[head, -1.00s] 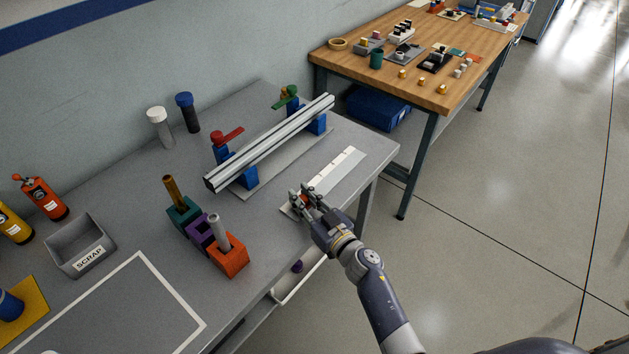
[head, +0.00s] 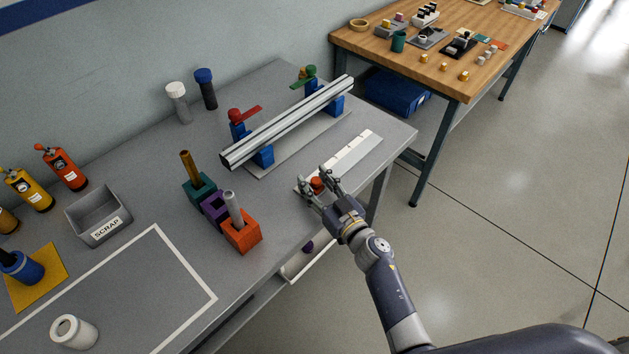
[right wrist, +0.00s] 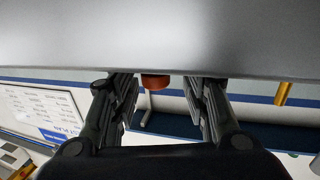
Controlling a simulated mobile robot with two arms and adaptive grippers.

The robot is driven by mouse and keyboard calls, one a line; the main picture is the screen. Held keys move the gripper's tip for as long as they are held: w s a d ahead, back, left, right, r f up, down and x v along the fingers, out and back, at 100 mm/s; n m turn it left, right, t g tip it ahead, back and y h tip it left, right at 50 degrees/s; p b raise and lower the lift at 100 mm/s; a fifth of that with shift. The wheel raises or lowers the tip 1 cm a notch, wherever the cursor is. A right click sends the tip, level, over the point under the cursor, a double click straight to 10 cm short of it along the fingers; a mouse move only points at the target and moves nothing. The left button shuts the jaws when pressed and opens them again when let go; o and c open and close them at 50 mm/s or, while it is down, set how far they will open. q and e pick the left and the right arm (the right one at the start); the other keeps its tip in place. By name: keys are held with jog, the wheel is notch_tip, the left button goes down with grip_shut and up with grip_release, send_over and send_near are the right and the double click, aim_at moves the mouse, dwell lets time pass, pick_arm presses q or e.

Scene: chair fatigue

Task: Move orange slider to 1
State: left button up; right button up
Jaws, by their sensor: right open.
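The orange slider (head: 317,184) is a small round knob at the near end of a pale, flat track (head: 352,153) with dividing lines along it. The track lies near the table's right edge, and its number marks are too small to read. My right gripper (head: 318,179) is open, with one finger on each side of the knob. In the right wrist view, the orange slider (right wrist: 155,82) shows between the two spread fingers (right wrist: 160,100), with visible gaps on both sides. My left gripper is not in view.
A silver rail (head: 290,122) on blue clamps stands behind the track. A grey scrap bin (head: 98,216) is further left. The wooden table (head: 450,60) is at the back right.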

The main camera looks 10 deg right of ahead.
jog(key=v, duration=1.1)
jog(key=shift+s, duration=0.4)
jog(key=s+d+f+m+g+h, duration=0.15)
jog(key=s+f, duration=0.25)
jog(key=f, duration=0.6)
jog(key=s+d+f+g+h, duration=0.2)
jog(key=s+f+g, duration=0.15)
jog(key=f, duration=0.55)
jog(key=s+d+f+m+g+h, duration=0.15)
jog(key=s+f, duration=0.25)
jog(key=f, duration=0.6)
jog(key=s+d+f+g, duration=0.1)
jog(key=s+f+g, duration=0.2)
jog(key=s, duration=0.6)
jog(key=s+d+f+g+h, duration=0.1)
jog(key=s+d+f+g, duration=0.1)
jog(key=s+f, duration=0.5)
jog(key=s+d+f+g+h, duration=0.1)
jog(key=s+f+g, duration=0.3)
jog(key=s, duration=0.9)
jog(key=shift+d+f+n, duration=0.4)
jog(key=shift+d+f, duration=0.2)
jog(key=shift+f, duration=0.35)
jog(key=shift+s, duration=0.1)
